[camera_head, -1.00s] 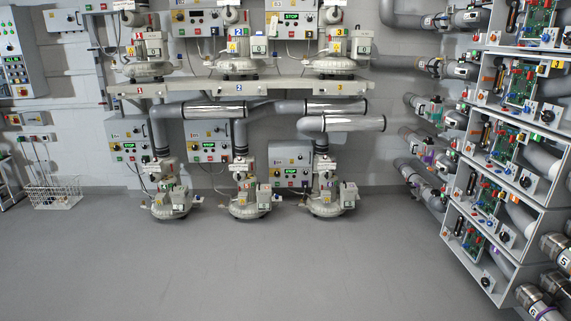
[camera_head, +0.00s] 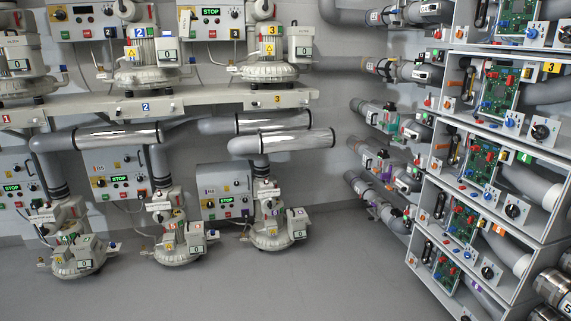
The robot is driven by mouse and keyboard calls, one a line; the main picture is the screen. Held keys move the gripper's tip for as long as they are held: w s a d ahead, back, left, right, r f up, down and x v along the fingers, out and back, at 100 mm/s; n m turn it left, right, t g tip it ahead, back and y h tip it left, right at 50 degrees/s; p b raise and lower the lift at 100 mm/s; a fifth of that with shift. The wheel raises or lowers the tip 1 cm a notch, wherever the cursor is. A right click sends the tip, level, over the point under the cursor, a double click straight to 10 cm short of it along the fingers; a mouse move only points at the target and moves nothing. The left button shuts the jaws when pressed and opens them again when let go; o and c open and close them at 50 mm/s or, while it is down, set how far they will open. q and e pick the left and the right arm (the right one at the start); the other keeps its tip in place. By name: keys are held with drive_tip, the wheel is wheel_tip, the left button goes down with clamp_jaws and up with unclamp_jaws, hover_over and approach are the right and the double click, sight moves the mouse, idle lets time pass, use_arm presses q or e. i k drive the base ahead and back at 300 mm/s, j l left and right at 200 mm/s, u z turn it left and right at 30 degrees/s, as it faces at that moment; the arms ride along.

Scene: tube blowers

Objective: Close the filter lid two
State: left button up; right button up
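I cannot make out which part is filter lid two, or whether it is open. Capped metal cylinders (camera_head: 553,286) show at the lower right edge, one marked 5 and cut off by the frame. Grey pipes with coloured fittings (camera_head: 378,113) come from the wall beside the right rack. Shiny silver pipe sleeves (camera_head: 296,141) lie under the shelf. Neither of my grippers is in view.
Blowers stand on a wall shelf (camera_head: 190,103) labelled 1, 2 and 3. More blowers (camera_head: 276,230) sit below near the floor. A tiered rack of circuit panels (camera_head: 497,203) fills the right side. The grey floor (camera_head: 330,280) is clear in front.

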sight(187, 18)
drive_tip(key=i+l+u, duration=0.3)
drive_tip(key=i, duration=0.25)
drive_tip(key=i+l+u, duration=0.35)
drive_tip(key=i, duration=0.15)
